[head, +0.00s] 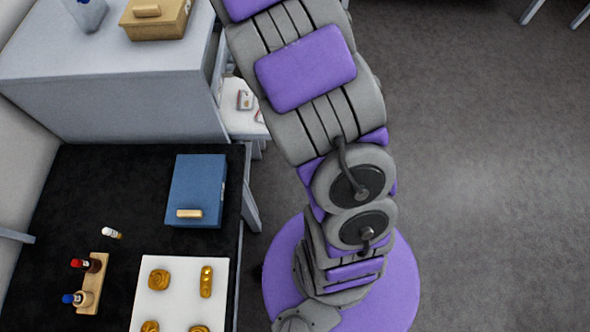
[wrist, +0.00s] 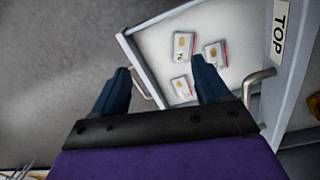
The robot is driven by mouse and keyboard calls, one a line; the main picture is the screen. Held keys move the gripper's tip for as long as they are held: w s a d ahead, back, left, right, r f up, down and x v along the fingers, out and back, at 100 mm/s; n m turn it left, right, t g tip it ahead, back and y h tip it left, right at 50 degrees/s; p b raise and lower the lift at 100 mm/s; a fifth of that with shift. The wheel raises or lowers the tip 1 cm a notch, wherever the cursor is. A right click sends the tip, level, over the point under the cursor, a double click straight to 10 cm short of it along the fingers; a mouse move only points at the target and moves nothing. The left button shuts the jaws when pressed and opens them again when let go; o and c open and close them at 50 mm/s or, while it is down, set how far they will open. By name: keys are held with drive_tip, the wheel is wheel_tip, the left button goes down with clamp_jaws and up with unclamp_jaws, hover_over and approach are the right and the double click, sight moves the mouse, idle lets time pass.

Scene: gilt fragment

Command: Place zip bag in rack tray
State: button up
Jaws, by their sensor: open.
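Three small clear zip bags lie flat in an open white drawer (wrist: 240,48) in the wrist view: one at the back (wrist: 184,45), one to its right (wrist: 215,53), and one nearer (wrist: 182,87). Each holds a small brownish piece and has a red edge. My gripper (wrist: 160,63) is open and empty above the drawer. The nearer bag shows between its fingers, close to the right finger. The head view shows part of the drawer (head: 232,122) with bags in it; my gripper is out of that frame. I cannot tell which thing is the rack tray.
A grey cabinet (head: 110,100) carries a tan box (head: 155,18). The black table (head: 130,190) holds a blue box (head: 196,190), a white tray (head: 180,298) with gold pieces and a wooden rack (head: 95,283) with small bottles. A "TOP" label (wrist: 279,27) and handle (wrist: 258,78) border the drawer.

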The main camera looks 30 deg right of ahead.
drive_tip(key=s+a+r+n, duration=0.3)
drive_tip(key=s+a, duration=0.1)
drive_tip(key=s, duration=0.6)
drive_tip(key=s+a+r+n+g, duration=0.1)
drive_tip(key=s+a+r+n, duration=0.2)
drive_tip(key=s, duration=0.8)
drive_tip(key=s+a+r+n, duration=0.3)
drive_tip(key=s+a, duration=0.2)
drive_tip(key=s, duration=0.6)
